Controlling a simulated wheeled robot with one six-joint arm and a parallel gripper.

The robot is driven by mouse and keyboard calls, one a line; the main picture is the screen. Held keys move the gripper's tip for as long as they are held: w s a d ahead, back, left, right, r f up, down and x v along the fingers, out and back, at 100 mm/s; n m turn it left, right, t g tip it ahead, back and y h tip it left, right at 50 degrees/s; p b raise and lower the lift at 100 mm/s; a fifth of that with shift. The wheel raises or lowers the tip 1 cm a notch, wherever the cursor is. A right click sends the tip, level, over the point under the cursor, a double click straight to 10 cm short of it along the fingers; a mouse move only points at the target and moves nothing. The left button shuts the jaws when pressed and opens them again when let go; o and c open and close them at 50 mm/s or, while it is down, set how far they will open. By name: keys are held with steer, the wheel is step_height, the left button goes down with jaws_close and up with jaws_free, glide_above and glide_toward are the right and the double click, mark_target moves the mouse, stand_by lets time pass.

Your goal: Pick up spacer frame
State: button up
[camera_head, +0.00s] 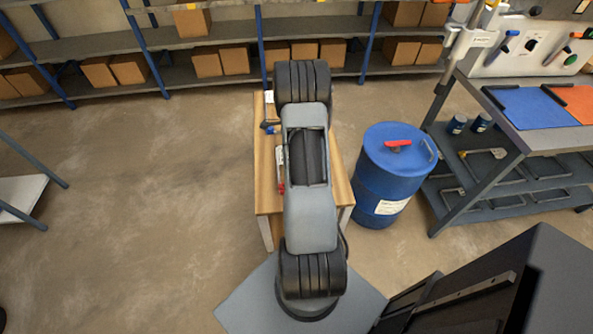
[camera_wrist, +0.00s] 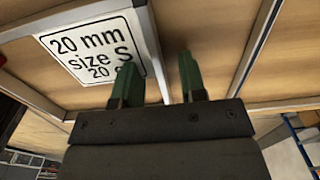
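My arm hides the gripper there.
A wooden table (camera_head: 265,175) stands under my arm, with small tools at its left side. A blue barrel (camera_head: 392,180) stands just right of it. The workbench (camera_head: 545,138) is further right, holding blue and orange mats. Shelving with cardboard boxes (camera_head: 206,63) lines the back.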

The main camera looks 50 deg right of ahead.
jaws_close()
stand_by(0.4)
